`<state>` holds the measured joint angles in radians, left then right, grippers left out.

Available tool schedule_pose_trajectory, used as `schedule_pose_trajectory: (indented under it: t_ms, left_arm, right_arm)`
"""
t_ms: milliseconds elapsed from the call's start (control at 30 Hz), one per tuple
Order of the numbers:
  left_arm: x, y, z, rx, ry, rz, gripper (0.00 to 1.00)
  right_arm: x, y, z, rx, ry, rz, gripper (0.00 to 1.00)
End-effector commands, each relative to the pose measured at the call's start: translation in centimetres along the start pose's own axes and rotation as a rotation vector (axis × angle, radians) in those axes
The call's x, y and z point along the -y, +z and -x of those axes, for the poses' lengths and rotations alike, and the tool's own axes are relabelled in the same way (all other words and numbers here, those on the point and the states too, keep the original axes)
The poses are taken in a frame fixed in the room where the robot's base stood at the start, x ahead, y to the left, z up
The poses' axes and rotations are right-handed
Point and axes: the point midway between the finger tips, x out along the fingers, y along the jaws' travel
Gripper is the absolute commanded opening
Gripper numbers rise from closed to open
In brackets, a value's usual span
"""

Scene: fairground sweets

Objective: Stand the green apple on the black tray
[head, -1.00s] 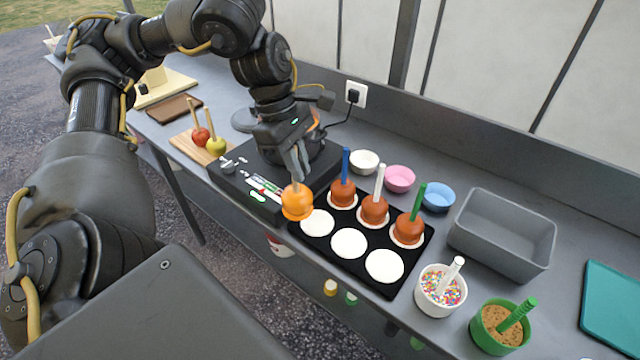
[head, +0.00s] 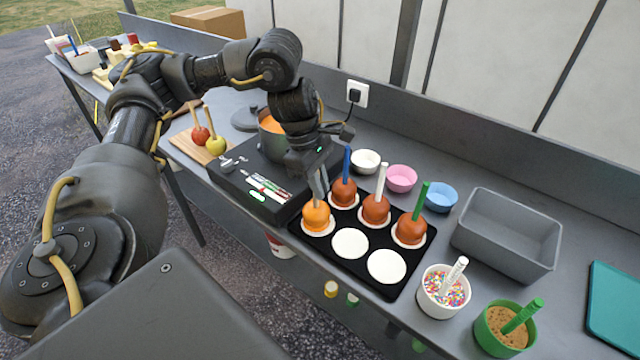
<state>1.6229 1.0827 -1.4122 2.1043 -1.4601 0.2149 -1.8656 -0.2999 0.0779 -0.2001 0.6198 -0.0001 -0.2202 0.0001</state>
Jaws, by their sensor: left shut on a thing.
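An orange-coated apple (head: 316,217) stands at the front-left place of the black tray (head: 417,264), over a white paper disc. My left gripper (head: 319,190) is shut on its stick, which the fingers mostly hide. I cannot tell whether the apple's weight rests on the disc. A yellow-green apple (head: 216,147) with a stick lies on the wooden board (head: 187,147) at the left, beside a red apple (head: 200,135). No plainly green apple shows on the tray. My right gripper is not in view.
Three brown-coated apples with blue, white and green sticks fill the tray's back row. Two front discs (head: 350,243) are bare. A pot (head: 268,135) of orange coating stands on the black cooker (head: 232,180). A sprinkle cup (head: 443,291) and grey bin (head: 503,240) stand right.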

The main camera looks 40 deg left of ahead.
Motion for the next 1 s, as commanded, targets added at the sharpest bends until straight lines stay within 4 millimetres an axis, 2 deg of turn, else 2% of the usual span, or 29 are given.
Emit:
schedule_pose_trajectory:
  t_ms: [333,367,500,800,1000]
  left_arm:
    - [0.0,-0.1,-0.4,0.001,0.000,0.000,0.00]
    - [0.0,-0.1,-0.3,0.000,0.000,0.000,0.15]
    - [0.0,-0.1,-0.3,0.000,0.000,0.000,0.33]
    - [0.0,-0.1,-0.1,0.000,0.001,0.000,0.34]
    - [-0.1,0.1,1.9,0.000,0.005,0.000,0.34]
  right_arm:
    - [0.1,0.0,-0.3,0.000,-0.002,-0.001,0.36]
    - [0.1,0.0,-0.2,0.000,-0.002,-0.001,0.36]
    - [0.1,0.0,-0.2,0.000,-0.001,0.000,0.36]
    - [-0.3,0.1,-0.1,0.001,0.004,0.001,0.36]
    - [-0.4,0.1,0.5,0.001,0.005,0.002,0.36]
